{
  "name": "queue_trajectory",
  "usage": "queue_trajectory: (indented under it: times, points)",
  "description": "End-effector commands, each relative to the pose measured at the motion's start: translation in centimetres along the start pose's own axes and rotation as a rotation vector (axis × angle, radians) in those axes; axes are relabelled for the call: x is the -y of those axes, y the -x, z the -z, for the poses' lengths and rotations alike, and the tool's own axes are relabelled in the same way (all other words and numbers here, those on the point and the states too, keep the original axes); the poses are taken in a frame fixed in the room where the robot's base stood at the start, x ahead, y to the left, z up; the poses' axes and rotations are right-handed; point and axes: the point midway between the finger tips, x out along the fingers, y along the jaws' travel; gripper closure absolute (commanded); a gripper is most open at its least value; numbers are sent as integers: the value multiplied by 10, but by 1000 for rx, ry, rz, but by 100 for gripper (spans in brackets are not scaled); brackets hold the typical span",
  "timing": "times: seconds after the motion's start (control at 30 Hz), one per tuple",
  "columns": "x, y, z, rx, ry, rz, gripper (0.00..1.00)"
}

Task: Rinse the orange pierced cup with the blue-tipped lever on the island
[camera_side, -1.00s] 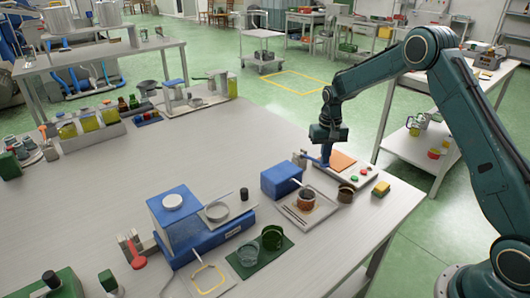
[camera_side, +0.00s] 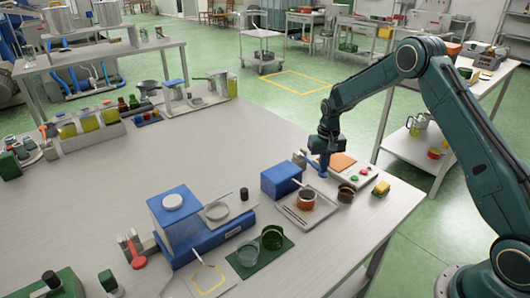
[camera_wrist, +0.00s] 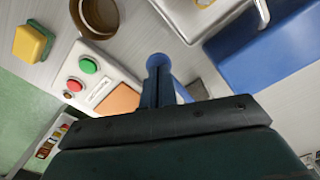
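The orange pierced cup (camera_side: 306,199) stands upright on a pale metal tray (camera_side: 318,214) in front of a blue box (camera_side: 281,180) in the side view. A thin white spout (camera_side: 301,184) reaches from the box over the cup. My gripper (camera_side: 324,175) points down just right of the box. In the wrist view its narrow blue fingers (camera_wrist: 158,68) look pressed together, with nothing visible between them. A blue piece (camera_wrist: 196,91) beside them may be the lever; the rest is hidden behind my gripper.
A panel with red and green buttons (camera_side: 362,174) and an orange plate (camera_side: 341,161) lies right of my gripper. A brown cup (camera_side: 346,194) and a yellow-green sponge (camera_side: 381,188) stand near the table edge. The table's middle is clear.

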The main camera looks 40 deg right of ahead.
Motion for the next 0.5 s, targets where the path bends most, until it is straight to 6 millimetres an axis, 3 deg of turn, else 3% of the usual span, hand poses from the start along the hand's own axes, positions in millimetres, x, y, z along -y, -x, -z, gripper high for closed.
queue_trajectory:
  times: [0.23,0.5]
  points:
    - [-1,1,-2,7,-1,-2,100]
    - [-1,19,-2,6,-1,-2,100]
